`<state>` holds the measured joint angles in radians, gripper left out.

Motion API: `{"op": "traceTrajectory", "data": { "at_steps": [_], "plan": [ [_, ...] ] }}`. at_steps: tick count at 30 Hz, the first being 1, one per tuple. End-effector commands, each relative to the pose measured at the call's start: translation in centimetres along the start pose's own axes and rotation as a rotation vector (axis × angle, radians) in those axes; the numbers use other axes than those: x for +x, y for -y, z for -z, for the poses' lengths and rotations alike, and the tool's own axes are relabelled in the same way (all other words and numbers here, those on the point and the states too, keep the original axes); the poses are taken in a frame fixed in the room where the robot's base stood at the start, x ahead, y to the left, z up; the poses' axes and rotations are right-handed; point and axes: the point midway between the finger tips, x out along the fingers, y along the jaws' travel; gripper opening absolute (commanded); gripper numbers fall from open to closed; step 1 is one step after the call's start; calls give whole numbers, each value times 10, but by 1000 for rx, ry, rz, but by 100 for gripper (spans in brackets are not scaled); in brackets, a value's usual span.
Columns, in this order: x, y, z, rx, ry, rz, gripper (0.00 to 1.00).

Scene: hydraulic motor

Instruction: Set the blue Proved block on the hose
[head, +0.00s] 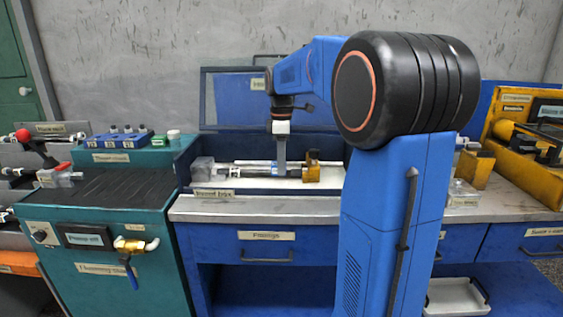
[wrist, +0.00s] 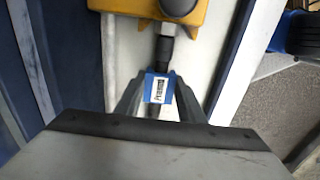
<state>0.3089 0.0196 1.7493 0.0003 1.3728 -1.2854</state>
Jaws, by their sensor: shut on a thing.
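The blue Proved block (wrist: 158,88) shows between my gripper's fingers in the wrist view, with a white label on top. My gripper (wrist: 160,103) is shut on it. The dark hose (wrist: 163,50) runs along the white tray, in line with the block and just beyond it. I cannot tell whether the block touches the hose, as the fingers hide its underside. In the head view my gripper (head: 281,172) points down over the hose (head: 255,169) on the bench. The block cannot be made out clearly there.
A yellow fixture (wrist: 150,8) stands at the hose's far end; it also shows in the head view (head: 312,168). A clear box (head: 202,170) stands left of the hose. A blue panel (head: 228,100) rises behind. The bench's front strip (head: 265,207) is bare.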

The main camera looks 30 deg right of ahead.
Motion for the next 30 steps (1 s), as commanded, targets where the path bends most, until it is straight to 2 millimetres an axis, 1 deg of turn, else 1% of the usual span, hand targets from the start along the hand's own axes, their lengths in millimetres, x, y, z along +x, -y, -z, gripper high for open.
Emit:
{"op": "traceTrajectory", "data": {
  "at_steps": [21, 30],
  "plan": [
    [11, 0, 0, 0, 0, 0, 14],
    [12, 0, 0, 0, 0, 0, 14]
  ]
}}
